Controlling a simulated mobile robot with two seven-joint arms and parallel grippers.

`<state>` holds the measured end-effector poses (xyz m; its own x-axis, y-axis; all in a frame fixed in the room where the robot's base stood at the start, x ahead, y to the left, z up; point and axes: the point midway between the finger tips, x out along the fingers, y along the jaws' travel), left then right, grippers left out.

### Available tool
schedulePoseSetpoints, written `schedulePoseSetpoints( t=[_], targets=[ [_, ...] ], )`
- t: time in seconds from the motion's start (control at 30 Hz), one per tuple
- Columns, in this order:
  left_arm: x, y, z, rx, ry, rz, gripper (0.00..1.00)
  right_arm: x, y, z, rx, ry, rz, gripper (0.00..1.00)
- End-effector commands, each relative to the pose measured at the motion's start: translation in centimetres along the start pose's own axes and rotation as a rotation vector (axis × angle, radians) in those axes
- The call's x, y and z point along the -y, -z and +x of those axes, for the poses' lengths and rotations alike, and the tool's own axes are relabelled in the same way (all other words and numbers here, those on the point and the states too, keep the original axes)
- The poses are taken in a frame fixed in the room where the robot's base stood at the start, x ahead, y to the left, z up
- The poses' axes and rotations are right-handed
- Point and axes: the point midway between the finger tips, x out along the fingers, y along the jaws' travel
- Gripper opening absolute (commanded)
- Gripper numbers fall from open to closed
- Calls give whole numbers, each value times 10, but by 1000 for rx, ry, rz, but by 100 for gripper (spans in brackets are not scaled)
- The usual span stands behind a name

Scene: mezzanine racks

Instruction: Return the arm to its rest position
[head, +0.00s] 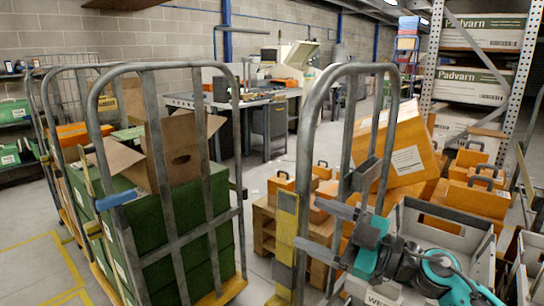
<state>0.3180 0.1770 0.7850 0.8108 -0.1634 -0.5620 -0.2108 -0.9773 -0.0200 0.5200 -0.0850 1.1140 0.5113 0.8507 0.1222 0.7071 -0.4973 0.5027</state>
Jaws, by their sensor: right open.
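My right arm (440,278) comes in from the lower right, with white, grey and teal links. My right gripper (308,224) is at its end, its grey fingers pointing left and spread apart. It is open, with nothing seen between the fingers. It shows in front of the upright frame of a grey trolley (300,170) with a yellow strip; I cannot tell whether they touch. My left gripper is not in view.
A grey crate (480,240) is beside and behind my right arm. A roll cage with green crates (170,240) and an open cardboard box (180,150) stands left. Orange cases (475,190) sit behind the crate. Floor between the cages (255,200) is narrow.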

Motion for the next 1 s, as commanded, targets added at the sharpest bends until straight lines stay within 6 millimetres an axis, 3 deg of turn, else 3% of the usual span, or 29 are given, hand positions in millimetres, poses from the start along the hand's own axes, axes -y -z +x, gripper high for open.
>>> schedulePoseSetpoints(
  t=[0.17, 0.3, 0.43, 0.57, 0.7, 1.0],
  targets=[
    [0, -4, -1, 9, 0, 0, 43, -14, 6, -19, -36, -385, 85, 77],
    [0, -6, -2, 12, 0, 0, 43, -20, -16, -56, 92, -665, 185, 77],
    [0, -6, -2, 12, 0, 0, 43, -4, -52, -99, 317, -853, 303, 77],
    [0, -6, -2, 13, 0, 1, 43, 34, -87, -146, 599, -940, 433, 77],
    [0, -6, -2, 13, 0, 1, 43, 93, -112, -191, 912, -916, 575, 77],
    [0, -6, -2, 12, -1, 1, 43, 196, -113, -247, 1322, -686, 777, 77]
  ],
)
